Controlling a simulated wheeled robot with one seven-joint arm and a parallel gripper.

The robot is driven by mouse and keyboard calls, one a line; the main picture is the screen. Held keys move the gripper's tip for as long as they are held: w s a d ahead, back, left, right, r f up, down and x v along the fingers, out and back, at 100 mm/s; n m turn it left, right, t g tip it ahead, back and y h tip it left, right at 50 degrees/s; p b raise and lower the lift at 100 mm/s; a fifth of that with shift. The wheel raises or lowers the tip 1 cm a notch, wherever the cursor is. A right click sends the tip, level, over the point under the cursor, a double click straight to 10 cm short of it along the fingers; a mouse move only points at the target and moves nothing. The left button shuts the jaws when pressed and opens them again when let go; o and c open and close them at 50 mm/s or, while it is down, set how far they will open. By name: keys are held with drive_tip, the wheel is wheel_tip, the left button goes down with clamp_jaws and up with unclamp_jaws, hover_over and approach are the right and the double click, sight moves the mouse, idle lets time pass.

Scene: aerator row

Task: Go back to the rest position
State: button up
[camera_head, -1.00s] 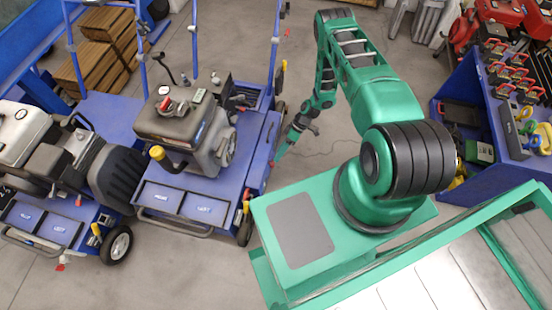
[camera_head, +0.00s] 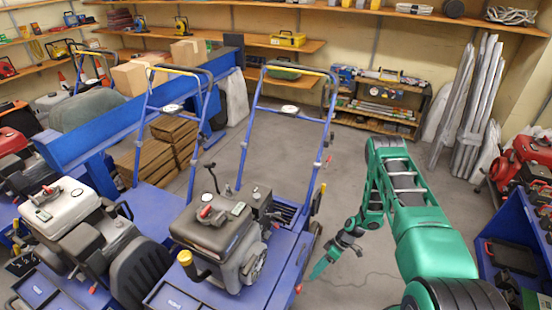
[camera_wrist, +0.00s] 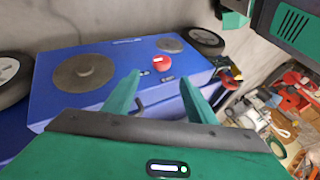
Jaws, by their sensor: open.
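My gripper (camera_head: 318,274) hangs at the end of my green arm, to the right of the nearer blue aerator cart, close to its side. In the wrist view my gripper (camera_wrist: 160,92) has its two green fingers spread wide apart, with nothing between them. Beyond the fingers is a blue machine body (camera_wrist: 60,62) with a red round knob (camera_wrist: 171,70) and grey discs on its face. The fingers appear in front of this blue face; whether they touch it I cannot tell.
The aerator (camera_head: 225,235) with a grey engine stands left of my arm, and another aerator (camera_head: 80,225) stands further left. A blue workbench (camera_head: 500,245) is at the right. Grey floor (camera_head: 390,165) is open behind my arm, up to a shelf rack (camera_head: 380,100).

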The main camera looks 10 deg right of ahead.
drive_tip(key=w+d+r+m+h, duration=0.1)
drive_tip(key=w+d+r, duration=0.15)
drive_tip(key=r, duration=0.65)
drive_tip(key=w+d+r+m+h, duration=0.15)
drive_tip(key=d+r, duration=0.25)
drive_tip(key=r, duration=0.6)
drive_tip(key=w+d+r+m+h, duration=0.15)
drive_tip(key=d+r, duration=0.25)
drive_tip(key=r, duration=0.5)
drive_tip(key=s+d+r+m+t+h, duration=0.15)
drive_tip(key=s+r, duration=0.25)
drive_tip(key=r, duration=0.6)
drive_tip(key=s+d+r+m+g+h, duration=0.1)
drive_tip(key=s+d+r+m, duration=0.15)
drive_tip(key=r, duration=0.65)
drive_tip(key=s+a+r+m, duration=0.1)
drive_tip(key=s+r+m, duration=0.1)
drive_tip(key=s+r, duration=0.3)
drive_tip(key=s+a+r+m+t, duration=0.1)
drive_tip(key=s+r+m, duration=0.2)
drive_tip(key=s, duration=0.9)
drive_tip(key=s+a+r+m, duration=0.1)
drive_tip(key=s+r+m, duration=0.2)
drive_tip(key=s+r, duration=0.4)
drive_tip(key=shift+s+a+r+h, duration=0.15)
drive_tip(key=shift+s+r+h, duration=0.2)
drive_tip(key=shift+s, duration=0.65)
drive_tip(key=shift+t, duration=0.25)
